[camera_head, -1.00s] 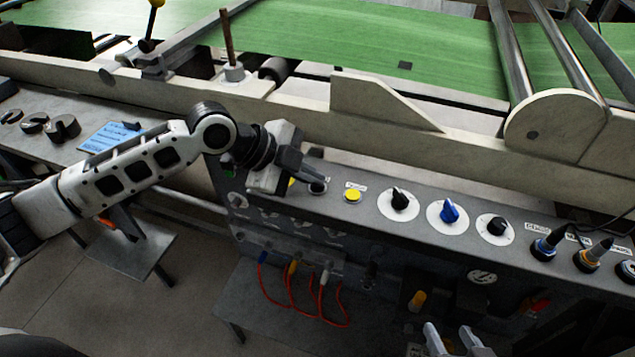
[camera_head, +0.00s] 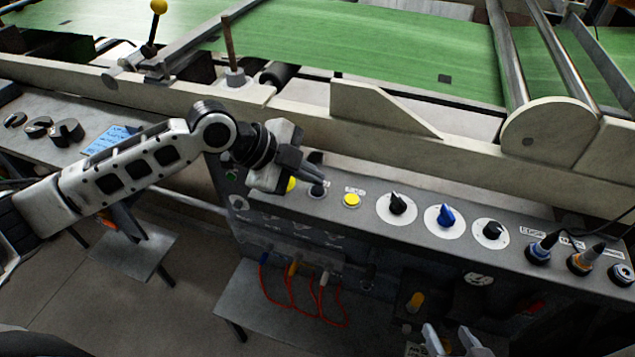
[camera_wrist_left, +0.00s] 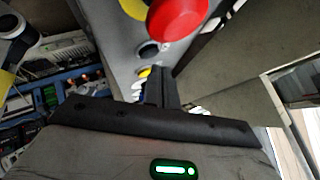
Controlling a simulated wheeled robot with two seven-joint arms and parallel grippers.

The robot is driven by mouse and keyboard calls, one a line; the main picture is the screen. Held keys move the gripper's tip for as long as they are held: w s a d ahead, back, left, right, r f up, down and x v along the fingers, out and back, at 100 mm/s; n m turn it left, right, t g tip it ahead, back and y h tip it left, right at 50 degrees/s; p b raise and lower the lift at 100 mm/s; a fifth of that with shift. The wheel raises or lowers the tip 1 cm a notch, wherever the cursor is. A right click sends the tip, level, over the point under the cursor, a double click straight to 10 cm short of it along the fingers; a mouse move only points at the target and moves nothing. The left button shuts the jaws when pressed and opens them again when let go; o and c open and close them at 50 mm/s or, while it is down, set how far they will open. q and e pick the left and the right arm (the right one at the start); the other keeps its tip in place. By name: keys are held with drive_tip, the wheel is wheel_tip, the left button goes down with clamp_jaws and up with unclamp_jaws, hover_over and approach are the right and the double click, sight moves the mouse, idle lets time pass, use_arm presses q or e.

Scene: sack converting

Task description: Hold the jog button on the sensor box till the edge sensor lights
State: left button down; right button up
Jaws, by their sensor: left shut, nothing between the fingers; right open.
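The grey control box (camera_head: 415,235) runs along the machine's front. A yellow button (camera_head: 351,201) under a small, illegible label sits on its top, with a dark round button (camera_head: 317,191) to its left. Another yellow part (camera_head: 291,184) is partly hidden by my left gripper (camera_head: 316,172). That gripper is shut and empty, its fingertips just above and behind the dark button; contact is not clear. In the left wrist view, a red round button (camera_wrist_left: 178,14) is close by, with a yellow button (camera_wrist_left: 144,72) beyond. My right gripper (camera_head: 450,341) is open at the bottom edge. I cannot identify the edge sensor.
Red cables (camera_head: 292,300) hang below.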

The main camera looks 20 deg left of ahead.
sight(311, 190)
use_arm(q)
drive_tip(key=shift+r, duration=0.1)
wheel_tip(311, 190, up, 5)
drive_tip(key=p, duration=0.5)
idle(0.4)
idle(0.8)
